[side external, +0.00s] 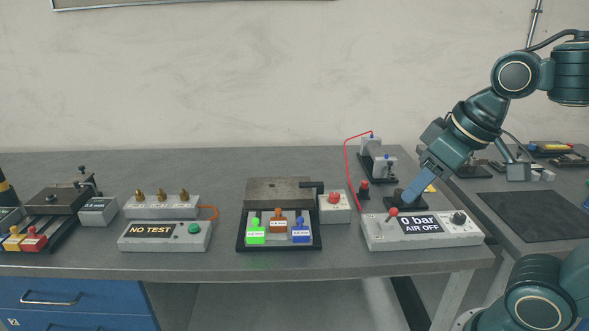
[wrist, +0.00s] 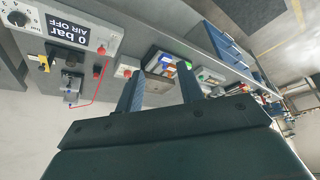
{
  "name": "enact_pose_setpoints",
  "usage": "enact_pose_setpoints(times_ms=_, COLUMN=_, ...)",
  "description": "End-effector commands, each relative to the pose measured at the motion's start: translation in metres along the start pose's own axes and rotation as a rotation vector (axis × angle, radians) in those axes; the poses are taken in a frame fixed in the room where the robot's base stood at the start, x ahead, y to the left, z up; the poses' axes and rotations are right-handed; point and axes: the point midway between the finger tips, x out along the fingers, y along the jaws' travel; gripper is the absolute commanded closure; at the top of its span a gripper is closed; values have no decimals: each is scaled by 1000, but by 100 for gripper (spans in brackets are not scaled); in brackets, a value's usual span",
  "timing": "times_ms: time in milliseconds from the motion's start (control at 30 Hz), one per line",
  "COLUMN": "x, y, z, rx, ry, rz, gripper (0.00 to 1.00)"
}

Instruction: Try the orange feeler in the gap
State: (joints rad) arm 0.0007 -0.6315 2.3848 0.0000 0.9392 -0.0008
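The orange feeler (side external: 278,222) stands between a green feeler (side external: 256,234) and a blue feeler (side external: 300,232) in a dark tray (side external: 278,248). Each carries a white label too small to read surely. A grey metal block (side external: 278,190) sits just behind the tray; I cannot make out the gap on it. My gripper (side external: 409,195) is to the right of the tray, low behind the air box. In the wrist view my gripper (wrist: 158,74) has its two fingers apart with nothing held between them. The blue feeler (wrist: 167,63) also shows there, small; the orange one is not clear.
The air box (side external: 422,230) reads "0 bar AIR OFF". A red-button box (side external: 335,208) stands right of the block, with a red tube (side external: 347,165) behind. A "NO TEST" box (side external: 165,236) is to the left. Bare bench lies between these boxes.

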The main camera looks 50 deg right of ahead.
Motion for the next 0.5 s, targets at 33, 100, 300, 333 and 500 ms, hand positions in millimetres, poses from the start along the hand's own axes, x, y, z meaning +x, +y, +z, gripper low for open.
enact_pose_setpoints(times_ms=33, x=0, y=0, z=-11, rx=0, ry=-14, rz=0, gripper=62)
enact_pose_setpoints(times_ms=100, x=0, y=0, z=-25, rx=0, ry=-34, rz=0, gripper=62)
enact_pose_setpoints(times_ms=300, x=4, y=1, z=-70, rx=0, ry=-90, rz=1, gripper=62)
enact_pose_setpoints(times_ms=333, x=5, y=1, z=-77, rx=0, ry=-98, rz=1, gripper=62)
enact_pose_setpoints(times_ms=500, x=16, y=1, z=-113, rx=0, ry=-146, rz=1, gripper=62)
